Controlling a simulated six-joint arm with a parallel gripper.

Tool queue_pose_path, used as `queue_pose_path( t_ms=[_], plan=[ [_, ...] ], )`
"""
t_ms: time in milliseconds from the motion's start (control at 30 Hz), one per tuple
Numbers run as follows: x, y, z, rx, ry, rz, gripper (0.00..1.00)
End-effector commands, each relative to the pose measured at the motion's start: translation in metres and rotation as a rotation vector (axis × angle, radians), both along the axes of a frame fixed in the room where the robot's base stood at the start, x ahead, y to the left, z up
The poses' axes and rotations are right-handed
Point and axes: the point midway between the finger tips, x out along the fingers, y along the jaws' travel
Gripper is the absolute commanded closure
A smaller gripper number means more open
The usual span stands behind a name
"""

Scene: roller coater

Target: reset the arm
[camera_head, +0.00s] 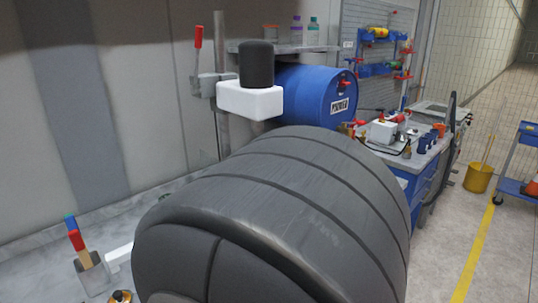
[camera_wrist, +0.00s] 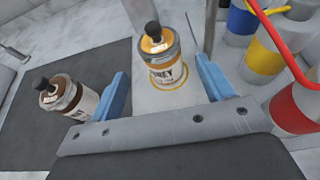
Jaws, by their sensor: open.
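In the wrist view, my gripper (camera_wrist: 161,68) is open, with one blue finger on each side. A glass jar (camera_wrist: 160,60) with a black knob on top and orange-brown contents stands upright between the fingers, on a pale surface marked with a yellow ring. I see a gap on both sides of the jar, so the fingers do not appear to press on it. A second jar (camera_wrist: 70,97) with darker brown contents stands left of the left finger. The gripper does not show in the head view, where a large dark rounded body blocks the middle.
Yellow-banded (camera_wrist: 262,60) and red-banded (camera_wrist: 297,108) containers stand close on the right in the wrist view, with a red bar above them. A blue drum (camera_head: 315,95), a blue workbench (camera_head: 425,172) and a yellow bucket (camera_head: 478,178) are farther back.

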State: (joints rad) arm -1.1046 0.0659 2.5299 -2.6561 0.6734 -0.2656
Motion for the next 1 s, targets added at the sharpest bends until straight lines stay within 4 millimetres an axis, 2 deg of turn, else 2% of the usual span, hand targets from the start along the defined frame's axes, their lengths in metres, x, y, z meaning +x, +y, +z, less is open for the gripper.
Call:
queue_pose_path(
  t_ms=[167,1000],
  plan=[
    [-0.010,-0.010,0.005,0.002,0.002,0.002,0.26],
    [0.051,0.051,-0.031,-0.003,0.003,-0.001,0.26]
  ],
)
